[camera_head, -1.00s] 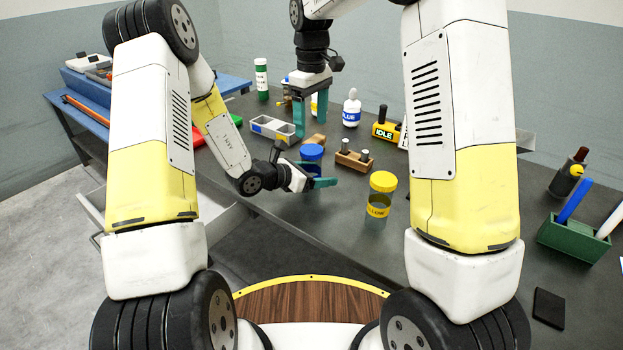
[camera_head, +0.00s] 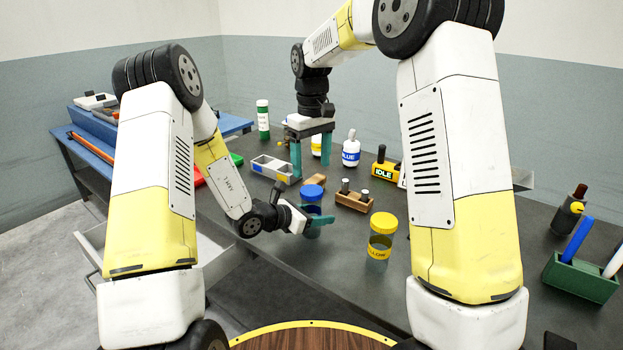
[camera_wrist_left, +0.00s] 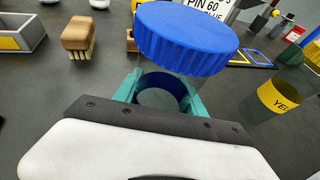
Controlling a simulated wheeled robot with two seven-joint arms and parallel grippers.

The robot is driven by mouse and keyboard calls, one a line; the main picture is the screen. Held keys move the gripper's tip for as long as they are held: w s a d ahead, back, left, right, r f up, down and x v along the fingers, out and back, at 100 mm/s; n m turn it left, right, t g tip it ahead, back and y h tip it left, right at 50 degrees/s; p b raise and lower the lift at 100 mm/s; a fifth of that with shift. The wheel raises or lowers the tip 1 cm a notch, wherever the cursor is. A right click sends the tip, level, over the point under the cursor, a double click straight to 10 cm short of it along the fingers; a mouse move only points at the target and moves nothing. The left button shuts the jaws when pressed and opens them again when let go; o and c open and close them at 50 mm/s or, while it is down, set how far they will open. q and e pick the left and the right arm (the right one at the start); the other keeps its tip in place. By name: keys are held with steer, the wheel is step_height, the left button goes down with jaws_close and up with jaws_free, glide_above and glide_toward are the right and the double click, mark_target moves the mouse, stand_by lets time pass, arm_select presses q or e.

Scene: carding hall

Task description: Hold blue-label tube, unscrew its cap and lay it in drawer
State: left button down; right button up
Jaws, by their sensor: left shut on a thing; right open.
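The clear tube with a blue screw cap (camera_head: 312,193) stands upright, the cap on its top. My left gripper (camera_head: 318,222) is shut on the tube's body below the cap. In the left wrist view the ribbed blue cap (camera_wrist_left: 186,38) is large, and a dark blue band (camera_wrist_left: 160,97) shows between the fingers. My right gripper (camera_head: 311,158) is open and empty, fingers pointing down, just above and behind the cap in the head view. A grey drawer (camera_head: 92,242) stands pulled out at the left, largely hidden behind my left arm.
A yellow-capped tube (camera_head: 381,240) stands right of the held tube. A green pen holder (camera_head: 580,277) is at right.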

mark_target(312, 190)
steer(key=m, duration=1.5)
steer(key=shift+m, duration=0.3)
steer(key=m, duration=0.8)
steer(key=shift+m, duration=0.3)
steer(key=m, duration=0.8)
steer(key=shift+m, duration=0.3)
steer(key=shift+f, duration=4)
